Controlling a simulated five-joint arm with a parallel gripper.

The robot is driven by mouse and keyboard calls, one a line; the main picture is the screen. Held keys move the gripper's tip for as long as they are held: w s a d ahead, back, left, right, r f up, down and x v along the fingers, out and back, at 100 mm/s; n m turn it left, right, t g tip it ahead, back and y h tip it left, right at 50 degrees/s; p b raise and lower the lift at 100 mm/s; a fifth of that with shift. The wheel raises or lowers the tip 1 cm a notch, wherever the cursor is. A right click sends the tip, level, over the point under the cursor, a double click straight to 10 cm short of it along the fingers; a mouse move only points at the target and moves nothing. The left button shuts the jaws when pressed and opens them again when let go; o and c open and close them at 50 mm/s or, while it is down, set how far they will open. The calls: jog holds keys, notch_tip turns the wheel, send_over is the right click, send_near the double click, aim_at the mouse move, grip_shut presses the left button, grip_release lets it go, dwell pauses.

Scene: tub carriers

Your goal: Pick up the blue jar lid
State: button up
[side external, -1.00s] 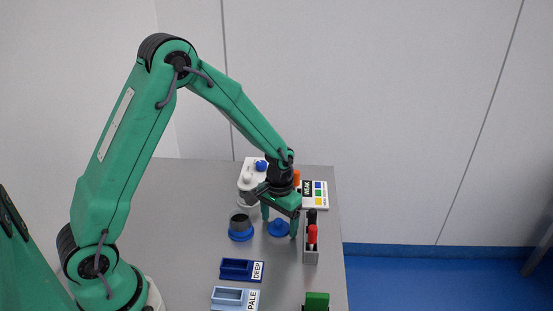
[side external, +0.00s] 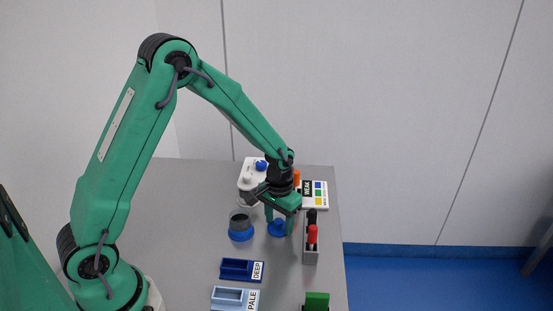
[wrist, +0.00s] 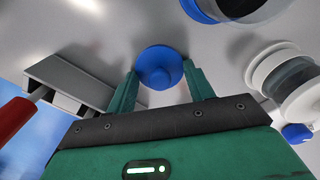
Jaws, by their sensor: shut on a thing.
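The blue jar lid (side external: 277,228) is a round blue disc with a raised knob, lying on the grey table. It also shows in the wrist view (wrist: 160,66), between my green fingers. My gripper (side external: 279,226) points down over the lid and is shut on it, with a finger on either side of the knob; the wrist view shows the fingers too (wrist: 161,84). The lid appears to rest on the table. Part of its rim is hidden by the fingers in the side view.
A clear jar on a blue base (side external: 241,236) stands just left of the lid. A grey holder (side external: 311,255) with red and black-topped items stands close on the right. Dark blue (side external: 235,270) and pale blue (side external: 228,299) labelled tubs lie in front. A white-based jar (wrist: 275,66) stands nearby.

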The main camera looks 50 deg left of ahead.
aim_at(278, 220)
jog(key=shift+r, duration=0.1)
jog(key=shift+r, duration=4.9)
jog(key=shift+s+a, duration=0.1)
jog(key=s+a+r, duration=0.3)
jog(key=s+a, duration=0.2)
jog(key=s, duration=0.3)
jog(key=shift+s+a, duration=0.2)
jog(key=shift+a, duration=0.05)
jog(key=shift+f, duration=0.15)
jog(key=shift+f, duration=2.95)
jog(key=shift+f, duration=0.2)
